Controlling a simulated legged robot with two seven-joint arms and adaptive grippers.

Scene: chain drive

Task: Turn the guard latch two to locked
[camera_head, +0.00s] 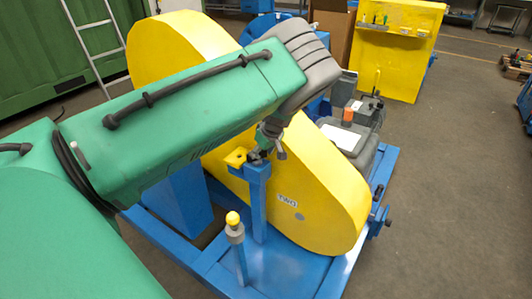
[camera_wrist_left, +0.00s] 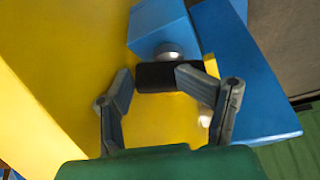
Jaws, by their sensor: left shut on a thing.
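The yellow chain guard (camera_head: 310,185) stands on the blue frame, with a small white label that seems to read "TWO" on its face. My left gripper (camera_head: 272,140) is at the guard's upper edge, by the top of a blue post (camera_head: 258,200), partly hidden under my green forearm. A round grey pivot (camera_wrist_left: 171,51) joins the handle to a blue block (camera_wrist_left: 160,27). The latch's locked or unlocked state cannot be told.
A shorter post with a yellow knob (camera_head: 233,219) stands in front of the guard. A grey motor-like unit (camera_head: 350,140) is behind it. A yellow board (camera_head: 398,50) stands at the back.

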